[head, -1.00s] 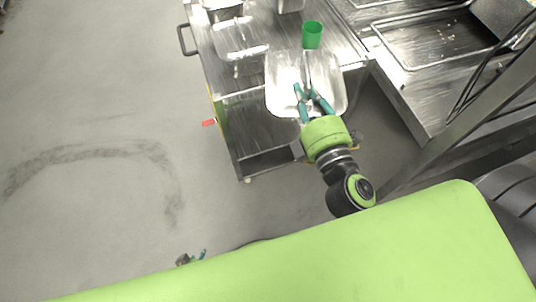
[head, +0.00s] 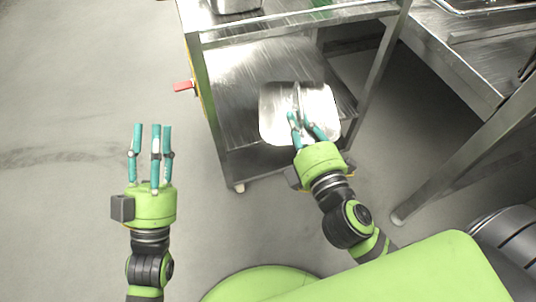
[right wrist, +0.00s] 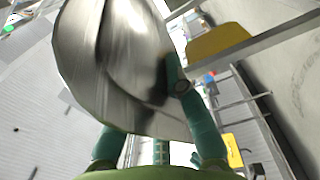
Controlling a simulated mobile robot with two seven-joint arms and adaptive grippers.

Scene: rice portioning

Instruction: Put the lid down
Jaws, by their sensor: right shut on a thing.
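The lid (head: 275,120) is a shiny silver, rounded-square metal piece with a raised handle. My right gripper (head: 303,122) is shut on the handle. In the head view the lid appears in front of the cart's lower shelf (head: 238,82); I cannot tell whether it touches the shelf. In the right wrist view the lid (right wrist: 120,50) fills the upper left, between the fingers of the right gripper (right wrist: 165,115). My left gripper (head: 152,130) is open and empty over the floor, to the left of the cart, with its fingers spread.
A red lever (head: 184,86) sticks out on the cart's left. A metal table (head: 455,50) stands at right. The floor at left is clear.

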